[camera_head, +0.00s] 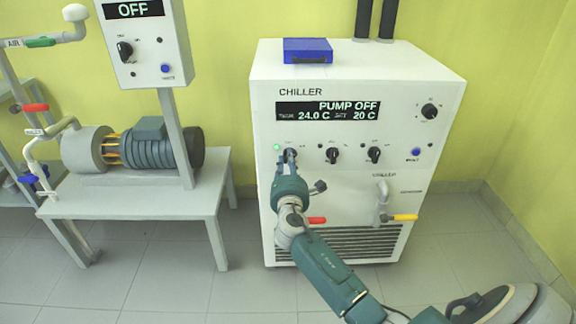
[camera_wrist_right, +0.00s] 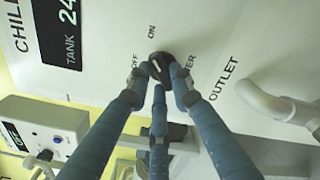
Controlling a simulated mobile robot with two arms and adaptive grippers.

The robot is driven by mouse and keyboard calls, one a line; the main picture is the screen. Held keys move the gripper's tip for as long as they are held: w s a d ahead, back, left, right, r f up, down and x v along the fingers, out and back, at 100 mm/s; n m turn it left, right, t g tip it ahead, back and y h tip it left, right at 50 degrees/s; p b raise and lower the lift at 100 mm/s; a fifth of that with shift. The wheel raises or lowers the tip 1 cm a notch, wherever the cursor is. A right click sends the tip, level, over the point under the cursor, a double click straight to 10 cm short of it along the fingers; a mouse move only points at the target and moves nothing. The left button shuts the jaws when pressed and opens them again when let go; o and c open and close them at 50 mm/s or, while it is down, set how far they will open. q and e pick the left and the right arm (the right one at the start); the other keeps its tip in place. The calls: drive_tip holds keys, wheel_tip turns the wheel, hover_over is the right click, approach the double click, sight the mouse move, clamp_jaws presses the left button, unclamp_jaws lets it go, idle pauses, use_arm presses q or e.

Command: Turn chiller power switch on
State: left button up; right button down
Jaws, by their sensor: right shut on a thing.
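The white chiller (camera_head: 360,78) stands against the yellow wall in the head view. Its display (camera_head: 328,110) is lit and reads PUMP OFF, 24.0 C and 20 C. A small green light (camera_head: 277,147) glows left of the power switch. My right gripper (camera_head: 289,154) is at the leftmost knob of the lower row and largely covers it. In the right wrist view, the fingers of the right gripper (camera_wrist_right: 159,86) are closed around the dark power switch knob (camera_wrist_right: 160,66), below the OFF and ON marks. The knob's exact angle is hard to tell. My left gripper is out of view.
Two more knobs (camera_head: 332,155) (camera_head: 374,154) sit right of the power switch. Below are a red-handled valve (camera_head: 316,220) and a yellow-handled outlet valve (camera_head: 404,217). A blue box (camera_head: 307,50) lies on top. A bench (camera_head: 140,194) with a pump stands to the left.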

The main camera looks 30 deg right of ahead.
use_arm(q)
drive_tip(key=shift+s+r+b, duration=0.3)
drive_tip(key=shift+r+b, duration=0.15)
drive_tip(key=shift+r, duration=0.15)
use_arm(e)
drive_tip(key=shift+m, duration=1.5)
drive_tip(key=c, duration=1.5)
unclamp_jaws()
drive_tip(key=shift+s, duration=0.1)
drive_tip(key=v, duration=1.2)
